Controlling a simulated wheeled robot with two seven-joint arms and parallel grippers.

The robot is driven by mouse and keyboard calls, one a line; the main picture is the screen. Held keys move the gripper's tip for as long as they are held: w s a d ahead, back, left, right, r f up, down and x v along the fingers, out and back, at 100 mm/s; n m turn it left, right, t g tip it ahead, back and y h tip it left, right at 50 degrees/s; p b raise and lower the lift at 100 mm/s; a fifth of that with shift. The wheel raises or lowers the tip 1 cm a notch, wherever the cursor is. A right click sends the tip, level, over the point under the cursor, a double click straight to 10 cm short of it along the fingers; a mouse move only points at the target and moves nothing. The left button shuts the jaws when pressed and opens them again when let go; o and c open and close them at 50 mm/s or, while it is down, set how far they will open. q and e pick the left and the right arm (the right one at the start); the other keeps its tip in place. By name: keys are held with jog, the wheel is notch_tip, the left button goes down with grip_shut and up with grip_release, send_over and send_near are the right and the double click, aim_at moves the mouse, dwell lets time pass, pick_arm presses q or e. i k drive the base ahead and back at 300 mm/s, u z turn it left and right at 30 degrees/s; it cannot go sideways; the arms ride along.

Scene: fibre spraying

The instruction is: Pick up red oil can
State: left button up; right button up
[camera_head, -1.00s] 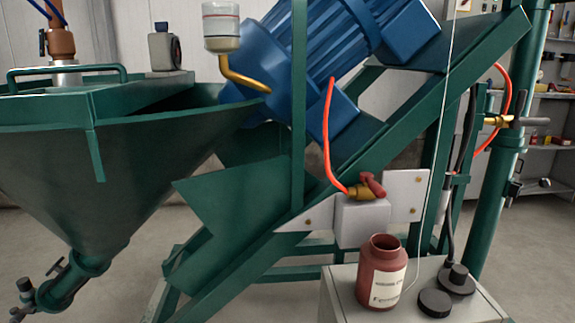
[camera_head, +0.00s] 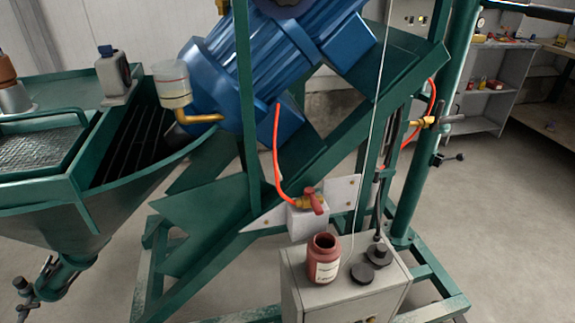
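An open red can (camera_head: 323,262) with a pale label stands upright on top of a grey box (camera_head: 325,297), low in the middle of the head view. It is the only red container I can make out near the machine. A round black cap (camera_head: 362,274) lies on the box just right of it. Neither of my grippers shows in this view, so nothing is seen touching the can.
A green frame with a blue motor (camera_head: 270,75) rises behind the box. A red-handled valve (camera_head: 310,200) with an orange hose is just above the can. A green hopper (camera_head: 90,200) is at left. Open floor (camera_head: 500,220) lies at right, before shelves (camera_head: 490,85).

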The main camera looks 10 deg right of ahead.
aim_at(323, 250)
jog(key=k, duration=0.5)
jog(key=u, duration=1.05)
jog(key=i, duration=0.8)
jog(key=z, duration=1.55)
